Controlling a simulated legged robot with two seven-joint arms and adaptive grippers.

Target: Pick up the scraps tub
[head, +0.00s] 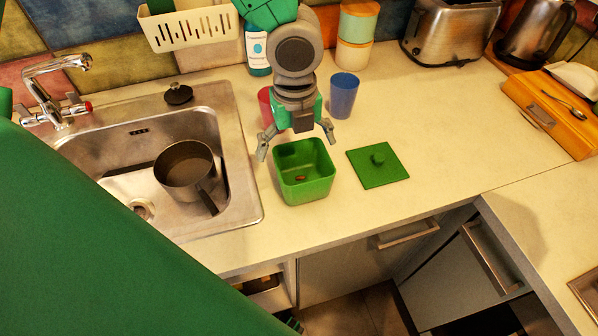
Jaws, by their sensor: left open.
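The scraps tub is a green square open tub (307,188) on the counter just right of the sink. A small brownish scrap (300,178) lies inside it. A green square lid with a knob (378,165) lies flat on the counter to the right of the tub. My left gripper (297,145) is open and points down at the tub's back edge, with its fingers spread to either side. I cannot tell whether a finger touches the tub. My right gripper is not in view.
The sink (232,130) holds a pot (186,168). A red cup (265,105) and a blue cup (344,95) stand behind the tub, the red one partly hidden by my gripper. A toaster (452,30) stands at the back. Counter right of the lid is clear.

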